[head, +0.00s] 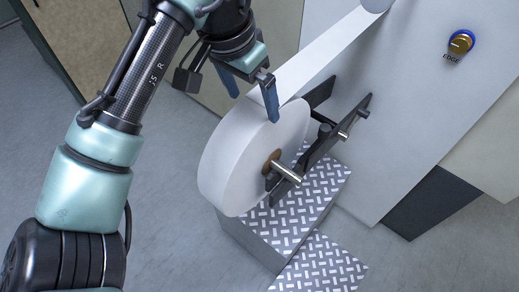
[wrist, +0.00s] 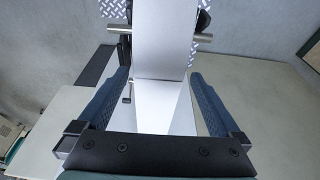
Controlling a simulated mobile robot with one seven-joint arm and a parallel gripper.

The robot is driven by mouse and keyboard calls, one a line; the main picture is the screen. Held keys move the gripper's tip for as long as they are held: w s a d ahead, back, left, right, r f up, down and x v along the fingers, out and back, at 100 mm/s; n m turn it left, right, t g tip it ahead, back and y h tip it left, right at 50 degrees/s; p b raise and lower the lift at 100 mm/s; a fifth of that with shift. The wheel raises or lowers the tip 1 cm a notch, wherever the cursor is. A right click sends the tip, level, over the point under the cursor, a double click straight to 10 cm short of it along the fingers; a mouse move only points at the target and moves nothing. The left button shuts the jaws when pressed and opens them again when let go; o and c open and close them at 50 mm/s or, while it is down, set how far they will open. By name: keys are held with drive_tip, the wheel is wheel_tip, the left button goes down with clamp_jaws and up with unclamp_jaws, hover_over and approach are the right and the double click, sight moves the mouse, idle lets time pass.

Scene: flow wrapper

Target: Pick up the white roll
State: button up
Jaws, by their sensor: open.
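The white roll (head: 240,160) is mounted on a metal shaft (head: 287,173) through its brown core, held in dark brackets (head: 325,148) on the machine's front. A white web runs from it up to a roller at the top. My gripper (head: 250,100) is above the roll's top edge, its two blue fingers apart and pointing down. In the wrist view, the gripper (wrist: 155,95) is open, with the white roll (wrist: 166,40) and its web showing between and beyond the fingers. I cannot tell if a finger touches the roll.
The grey machine panel (head: 400,120) stands behind and right of the roll, with a yellow and blue EDGE knob (head: 461,42). A patterned metal step (head: 310,190) lies under the roll. The floor (head: 170,250) to the left is clear.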

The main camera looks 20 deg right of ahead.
sight(259, 153)
drive_tip(key=x, duration=0.5)
drive_tip(key=p+x, duration=0.1)
drive_tip(key=x, duration=0.1)
drive_tip(key=shift+w+d+f, duration=0.15)
drive_tip(key=shift+w+d, duration=0.05)
drive_tip(key=shift+d, duration=0.15)
drive_tip(key=shift+c, duration=0.2)
drive_tip(key=c, duration=1.4)
drive_tip(key=shift+w, duration=0.1)
clamp_jaws()
